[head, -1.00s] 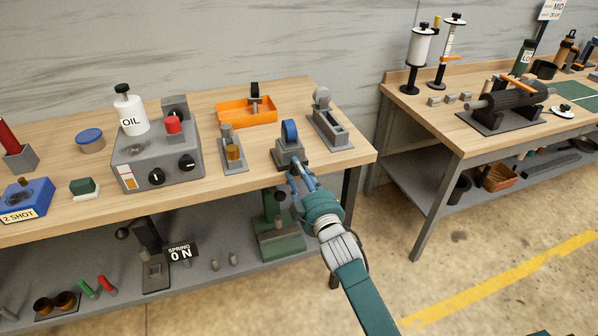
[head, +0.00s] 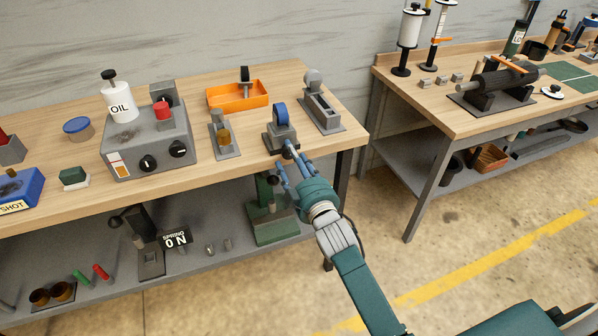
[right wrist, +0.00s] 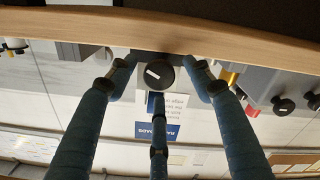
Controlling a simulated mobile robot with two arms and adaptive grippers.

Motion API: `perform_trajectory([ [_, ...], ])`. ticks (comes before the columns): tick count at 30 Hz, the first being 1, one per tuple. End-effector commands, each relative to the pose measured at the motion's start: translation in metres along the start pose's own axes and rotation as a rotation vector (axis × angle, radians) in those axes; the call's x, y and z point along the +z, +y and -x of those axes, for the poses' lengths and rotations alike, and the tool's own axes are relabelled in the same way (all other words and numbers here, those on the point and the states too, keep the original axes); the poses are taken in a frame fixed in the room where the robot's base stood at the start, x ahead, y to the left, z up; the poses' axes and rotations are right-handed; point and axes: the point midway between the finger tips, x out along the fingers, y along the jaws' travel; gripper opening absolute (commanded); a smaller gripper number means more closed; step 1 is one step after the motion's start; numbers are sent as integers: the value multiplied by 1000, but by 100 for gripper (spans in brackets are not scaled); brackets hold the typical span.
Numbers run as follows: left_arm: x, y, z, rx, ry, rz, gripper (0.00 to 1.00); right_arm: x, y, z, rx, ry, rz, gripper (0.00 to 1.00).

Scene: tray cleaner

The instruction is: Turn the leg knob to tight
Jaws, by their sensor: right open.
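A black round knob with a white bar mark (right wrist: 158,76) is in the right wrist view, on the front of a small grey fixture. In the head view the fixture (head: 281,140) carries a blue wheel (head: 280,114) and sits at the table's front edge. The fingers partly hide its front there. My right gripper (head: 286,162) is open, with its blue fingers spread. In the right wrist view the fingertips (right wrist: 157,82) are around the knob, with visible gaps at its left and right. Whether the lower finger touches it is unclear. My left gripper is not in view.
A grey box (head: 148,148) with two black knobs and an oil bottle (head: 119,103) stands left of the fixture. A grey slotted stand (head: 320,108) is to its right, an orange tray (head: 237,96) behind. A green press (head: 270,222) stands on the lower shelf.

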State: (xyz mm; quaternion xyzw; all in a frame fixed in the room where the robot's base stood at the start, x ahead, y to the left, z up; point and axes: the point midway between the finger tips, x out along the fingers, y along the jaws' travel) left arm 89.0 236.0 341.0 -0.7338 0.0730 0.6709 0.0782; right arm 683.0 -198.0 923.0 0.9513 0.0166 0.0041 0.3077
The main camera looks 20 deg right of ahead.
Motion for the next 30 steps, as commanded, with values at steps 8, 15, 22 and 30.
perform_trajectory([
  [8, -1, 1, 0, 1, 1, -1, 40, 1, -2, 60, -3, -3, -1, 51],
  [15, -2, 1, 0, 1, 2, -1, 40, 0, -2, 98, -2, -1, -1, 51],
  [22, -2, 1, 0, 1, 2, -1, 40, -1, -1, 108, -1, 1, 0, 51],
  [30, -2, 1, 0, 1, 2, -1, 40, -1, -1, 108, -1, 1, -1, 51],
])
